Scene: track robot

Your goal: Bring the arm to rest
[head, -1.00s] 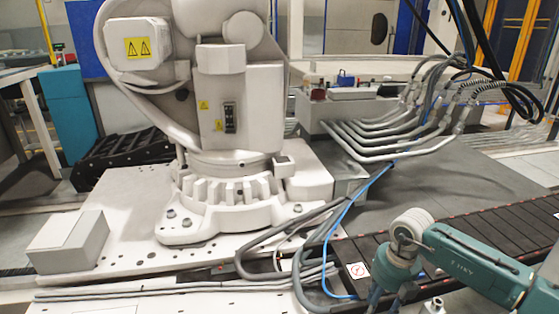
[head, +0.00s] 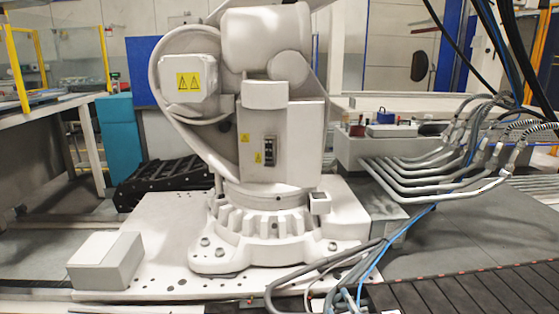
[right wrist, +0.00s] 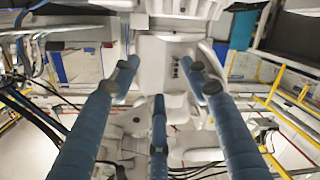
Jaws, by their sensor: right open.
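My right gripper (right wrist: 159,78) shows in the right wrist view. Its blue fingers are spread apart with nothing between them, so it is open and empty. Beyond the fingers, a large white industrial robot (right wrist: 165,65) stands in the background, apart from them. In the head view, neither of my arms nor grippers is visible. The same white robot (head: 275,150) stands in the middle there, on a pale base plate (head: 165,235).
A grey-white box (head: 105,262) sits at the plate's front left. Bent metal pipes (head: 430,175) and a blue cable (head: 395,240) run at the right. A dark segmented track (head: 470,295) lies at the lower right. Yellow railings (right wrist: 285,115) show in the wrist view.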

